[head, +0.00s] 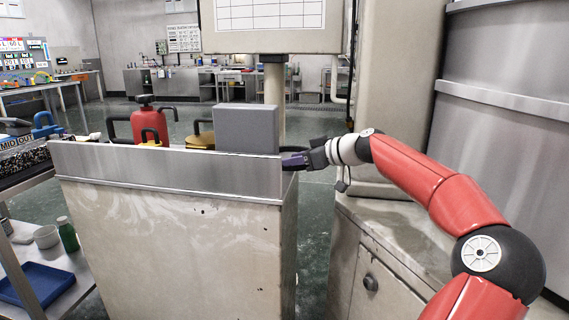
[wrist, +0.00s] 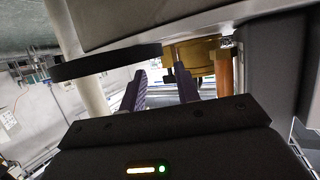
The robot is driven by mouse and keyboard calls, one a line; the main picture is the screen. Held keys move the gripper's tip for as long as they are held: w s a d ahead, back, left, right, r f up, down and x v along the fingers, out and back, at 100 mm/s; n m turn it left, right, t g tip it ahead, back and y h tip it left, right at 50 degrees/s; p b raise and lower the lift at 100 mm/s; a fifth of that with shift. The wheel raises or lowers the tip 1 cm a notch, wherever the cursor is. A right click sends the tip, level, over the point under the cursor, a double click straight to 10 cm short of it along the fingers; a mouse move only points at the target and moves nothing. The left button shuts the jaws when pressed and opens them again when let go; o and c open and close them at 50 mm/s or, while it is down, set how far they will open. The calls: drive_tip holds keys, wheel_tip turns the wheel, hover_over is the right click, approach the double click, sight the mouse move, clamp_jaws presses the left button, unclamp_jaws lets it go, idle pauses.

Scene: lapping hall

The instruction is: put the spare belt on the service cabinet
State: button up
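My gripper (head: 296,161) reaches in from the right, at the right end of a pale, stained cabinet (head: 175,245) with a steel upstand, close beside a grey box. In the wrist view its two purple fingers (wrist: 162,88) are apart, with nothing seen held between them. A flat black, rounded thing (wrist: 105,65) lies near the fingers in that view; I cannot tell whether it is the spare belt. No belt is clearly seen in the head view, where the upstand and grey box hide much of the cabinet top. I cannot tell which cabinet is the service cabinet.
The grey box (head: 246,128), a red can (head: 150,122) and a brass-coloured can (head: 200,138) stand behind the upstand. A low cabinet with a round knob (head: 370,282) is under my arm. A bench with a blue tray (head: 36,284) is at left. Open floor lies behind.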

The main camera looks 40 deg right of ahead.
drive_tip(key=v, duration=0.7)
drive_tip(key=shift+a, duration=0.1)
